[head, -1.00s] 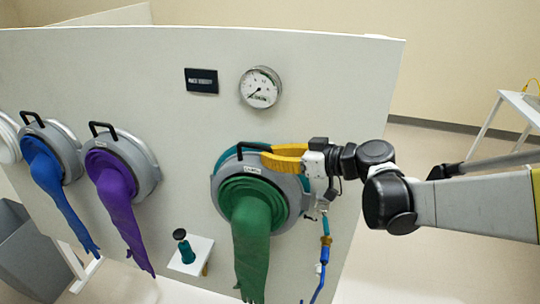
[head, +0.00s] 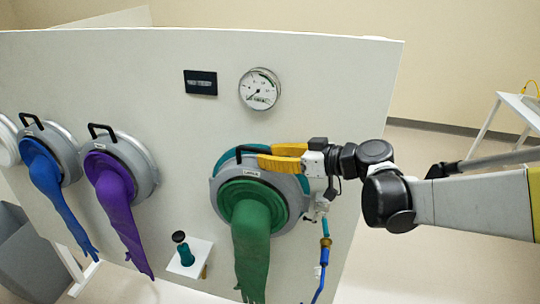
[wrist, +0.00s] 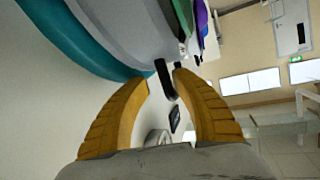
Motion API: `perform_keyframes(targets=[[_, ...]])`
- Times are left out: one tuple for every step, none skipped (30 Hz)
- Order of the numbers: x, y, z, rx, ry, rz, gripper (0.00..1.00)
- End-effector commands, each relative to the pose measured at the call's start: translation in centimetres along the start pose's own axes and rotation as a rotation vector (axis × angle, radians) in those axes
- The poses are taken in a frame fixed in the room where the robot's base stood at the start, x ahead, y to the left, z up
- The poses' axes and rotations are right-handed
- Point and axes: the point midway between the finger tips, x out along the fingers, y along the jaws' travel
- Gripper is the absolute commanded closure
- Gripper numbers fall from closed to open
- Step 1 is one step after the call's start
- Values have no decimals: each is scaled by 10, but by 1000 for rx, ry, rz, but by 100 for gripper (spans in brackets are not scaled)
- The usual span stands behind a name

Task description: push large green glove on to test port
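The large green glove (head: 252,245) hangs from a green cuff in a grey ring (head: 291,222) with a black handle (head: 243,149) on top. A teal rim (head: 228,158), apparently the test port, shows behind the ring's upper edge; how far the ring is seated on it I cannot tell. My gripper (head: 262,158) has yellow fingers and is at the ring's upper right, by the handle. In the wrist view its fingers (wrist: 163,76) are apart, with the black handle (wrist: 165,82) between or just beyond the tips; contact is unclear. The teal rim (wrist: 85,40) shows there too.
Blue (head: 48,185) and purple (head: 118,205) gloves hang on grey rings to the left. A gauge (head: 260,89) and a dark label plate (head: 201,82) are above. A small shelf (head: 201,250) with a teal, black-topped item juts out below left. A blue hose (head: 321,272) hangs right.

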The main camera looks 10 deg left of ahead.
Motion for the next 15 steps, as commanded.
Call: perform_keyframes(targets=[[0,1,0,0,0,2,64],[0,1,0,0,0,2,64],[0,1,0,0,0,2,64],[0,1,1,-2,-1,3,64],[0,1,1,-2,-1,3,64],[-1,1,1,-2,-1,3,64],[-2,1,1,-2,-1,3,64],[-4,1,0,-1,-1,4,64],[-8,2,0,-1,-1,4,64],[-12,2,0,-1,-1,5,64],[-17,2,0,0,0,6,64],[-24,2,0,0,0,6,64],[-31,2,0,1,0,6,64],[-38,2,0,2,1,7,64],[-47,1,0,1,1,6,64]])
